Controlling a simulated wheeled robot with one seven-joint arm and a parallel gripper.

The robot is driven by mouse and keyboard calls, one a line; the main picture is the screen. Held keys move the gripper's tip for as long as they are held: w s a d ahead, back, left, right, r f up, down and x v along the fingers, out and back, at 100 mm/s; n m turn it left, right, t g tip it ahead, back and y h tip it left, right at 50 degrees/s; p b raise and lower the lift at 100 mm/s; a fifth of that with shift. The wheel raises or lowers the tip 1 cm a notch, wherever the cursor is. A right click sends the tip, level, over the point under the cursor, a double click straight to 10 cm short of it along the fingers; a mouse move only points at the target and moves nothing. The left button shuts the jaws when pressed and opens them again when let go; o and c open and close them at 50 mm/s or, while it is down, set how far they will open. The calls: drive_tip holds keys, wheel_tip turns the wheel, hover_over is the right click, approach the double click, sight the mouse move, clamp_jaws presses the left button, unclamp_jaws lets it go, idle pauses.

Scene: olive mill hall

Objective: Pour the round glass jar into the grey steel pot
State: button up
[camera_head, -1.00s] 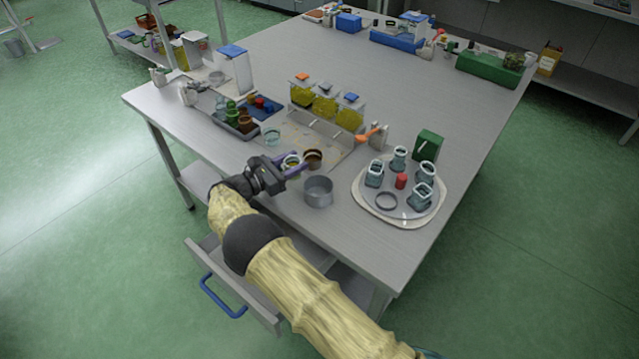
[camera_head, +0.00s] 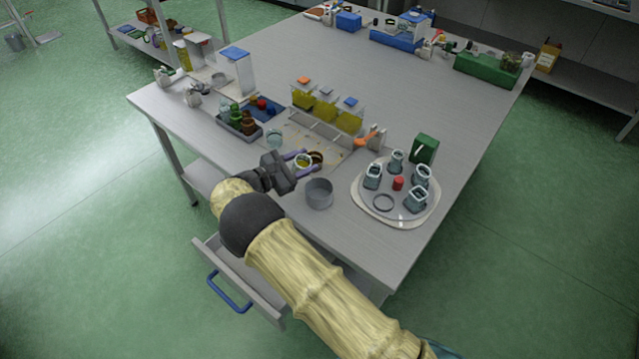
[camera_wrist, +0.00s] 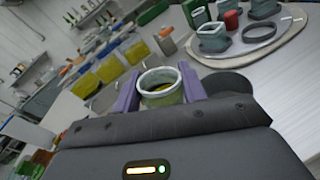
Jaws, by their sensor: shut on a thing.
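My gripper (camera_head: 300,163) is shut on the round glass jar (camera_head: 303,160), its purple fingers on either side of it. In the wrist view the jar (camera_wrist: 161,86) stands between the fingers (camera_wrist: 160,93), with a pale rim and something yellow-green inside. The grey steel pot (camera_head: 319,193) stands open on the table just right of and nearer than the jar. In the wrist view a dark grey round shape right of the jar is partly hidden by the gripper. The jar looks roughly upright; I cannot tell how high it is above the table.
Right is a round tray (camera_head: 374,209) with several square glass jars, a red item (camera_head: 398,183) and a ring (camera_head: 383,202). Behind are yellow-filled containers (camera_head: 324,111) and an orange-handled tool (camera_head: 366,139). A drawer (camera_head: 240,284) stands open below.

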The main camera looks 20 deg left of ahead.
drive_tip(key=shift+s+d+r+m+y+p, duration=0.2)
drive_tip(key=shift+d+m+p, duration=0.1)
drive_tip(key=shift+d+m, duration=0.15)
drive_tip(key=shift+s+d+r+m+y+p, duration=0.1)
drive_tip(key=shift+s+d+m+y+p, duration=0.15)
drive_tip(key=shift+d+m, duration=0.25)
drive_tip(key=shift+s+d+r+m+y+p, duration=0.1)
drive_tip(key=shift+s+d+m+p, duration=0.05)
drive_tip(key=shift+d+m+p, duration=0.25)
drive_tip(key=shift+s+d+m, duration=0.1)
drive_tip(key=shift+d+m, duration=0.15)
drive_tip(key=shift+s+d+r+m+y, duration=0.15)
drive_tip(key=shift+d+r+m+y, duration=0.15)
drive_tip(key=shift+m, duration=0.5)
drive_tip(key=shift+d+f+m+y+b, duration=0.15)
drive_tip(key=shift+f+m+y+b, duration=0.1)
drive_tip(key=shift+f+m+b, duration=0.4)
drive_tip(key=shift+s+d+r+m+y, duration=0.15)
drive_tip(key=shift+m+y, duration=0.15)
drive_tip(key=shift+m, duration=0.35)
idle(1.9)
drive_tip(key=shift+f+m+y+b, duration=0.3)
drive_tip(key=shift+f+m+b, duration=0.45)
drive_tip(key=shift+b, duration=0.5)
idle(1.2)
